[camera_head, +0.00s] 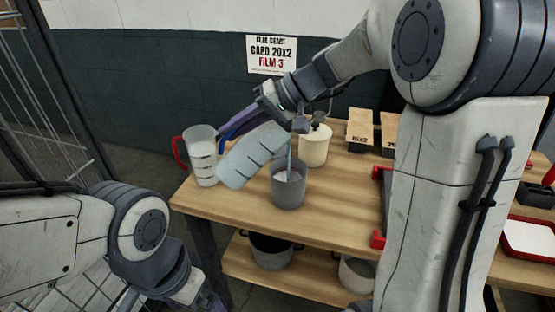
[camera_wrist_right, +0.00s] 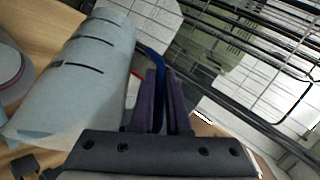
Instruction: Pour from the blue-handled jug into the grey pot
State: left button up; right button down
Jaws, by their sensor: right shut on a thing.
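A thin pale stream (camera_head: 290,148) runs down from near the jug's raised right side into the grey pot (camera_head: 288,190). The grey pot stands upright on the table, with pale contents visible inside. My left arm is at the lower left; its gripper fingers are not clearly visible.
A red-handled jug (camera_head: 202,158) stands at the table's left end. A cream pot (camera_head: 314,146) stands behind the grey pot. Boxes (camera_head: 360,130) are at the back. Pots (camera_head: 271,252) sit on the lower shelf. A red-and-white tray (camera_head: 527,238) is at right.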

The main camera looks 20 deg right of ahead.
jog(key=shift+d+b, duration=0.1)
jog(key=shift+b, duration=0.25)
dwell(0.8)
jog(key=shift+r, duration=0.1)
dwell(1.0)
jog(key=shift+a+r+h+p, duration=0.15)
jog(key=shift+a+h+p, duration=0.25)
jog(key=shift+h, duration=0.1)
jog(key=shift+a+h, duration=0.1)
jog(key=shift+h, duration=0.3)
jog(key=shift+f, duration=0.2)
jog(key=shift+p, duration=0.3)
